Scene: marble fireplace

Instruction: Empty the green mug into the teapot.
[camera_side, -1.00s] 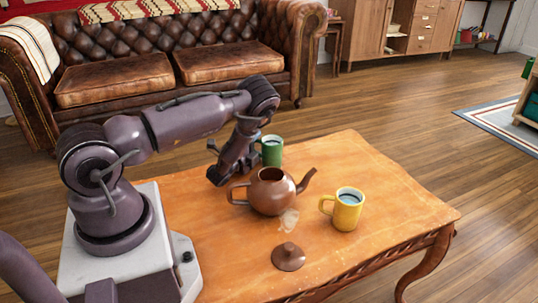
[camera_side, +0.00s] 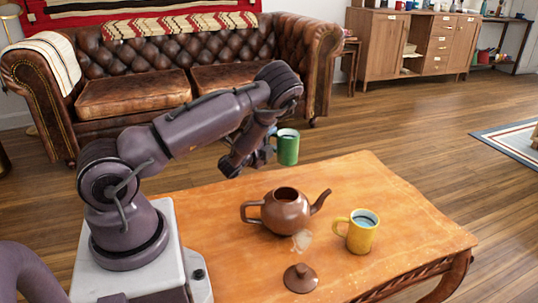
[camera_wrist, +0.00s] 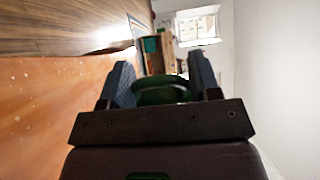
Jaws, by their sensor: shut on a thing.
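The green mug (camera_side: 288,149) is upright and held in the air above the far side of the table, behind the teapot, with pale-looking liquid showing at its top. My gripper (camera_side: 268,152) is shut on it from the left. In the wrist view the green mug (camera_wrist: 162,93) sits between the two fingers of my gripper (camera_wrist: 165,85). The brown teapot (camera_side: 284,212) stands upright on the table, lid off, its opening facing up and its spout to the right.
The teapot lid (camera_side: 300,279) lies on the wooden table (camera_side: 400,215) in front of the teapot. A pale wet patch (camera_side: 302,241) is beside the teapot. A yellow mug (camera_side: 360,232) with liquid stands to its right. The table's right part is clear.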

